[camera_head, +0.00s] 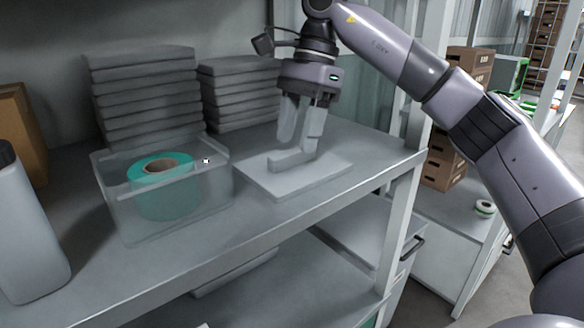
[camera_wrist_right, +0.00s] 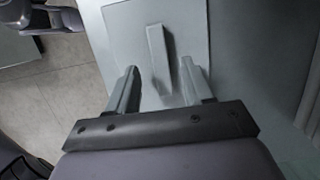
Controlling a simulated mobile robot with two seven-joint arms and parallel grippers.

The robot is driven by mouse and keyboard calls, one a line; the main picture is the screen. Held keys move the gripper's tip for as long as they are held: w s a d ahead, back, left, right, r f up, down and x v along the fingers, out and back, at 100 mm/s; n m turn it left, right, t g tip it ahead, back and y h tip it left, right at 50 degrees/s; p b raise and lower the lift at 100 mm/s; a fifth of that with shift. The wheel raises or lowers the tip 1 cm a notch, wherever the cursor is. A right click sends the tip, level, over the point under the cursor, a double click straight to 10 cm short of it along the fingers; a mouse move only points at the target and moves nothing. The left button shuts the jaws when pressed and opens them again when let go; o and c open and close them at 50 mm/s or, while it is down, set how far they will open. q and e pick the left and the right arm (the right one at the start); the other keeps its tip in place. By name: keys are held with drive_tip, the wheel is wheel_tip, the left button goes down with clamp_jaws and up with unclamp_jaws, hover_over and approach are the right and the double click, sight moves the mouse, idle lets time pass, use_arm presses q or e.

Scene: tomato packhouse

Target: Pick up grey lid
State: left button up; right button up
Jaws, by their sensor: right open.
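The grey lid (camera_head: 322,180) lies flat on the shelf, to the right of the clear bin, with a raised bar handle (camera_head: 291,160) across its top. In the right wrist view the lid (camera_wrist_right: 191,22) shows ahead, with its handle (camera_wrist_right: 158,58) between the fingers. My right gripper (camera_head: 301,145) points down over the lid with its fingers apart, close to the handle. It also shows in the right wrist view (camera_wrist_right: 163,85), open, with nothing clamped. My left gripper is in neither view.
A clear bin (camera_head: 150,226) holding a teal roll (camera_head: 165,200) stands left of the lid. Stacks of grey slabs (camera_head: 145,85) stand behind. A grey bottle (camera_head: 28,235) is at the left. A white shelf post (camera_head: 398,225) stands at the front right.

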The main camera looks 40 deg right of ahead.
sight(293, 161)
drive_tip(key=shift+x, duration=1.25)
drive_tip(key=shift+f, duration=0.1)
clamp_jaws()
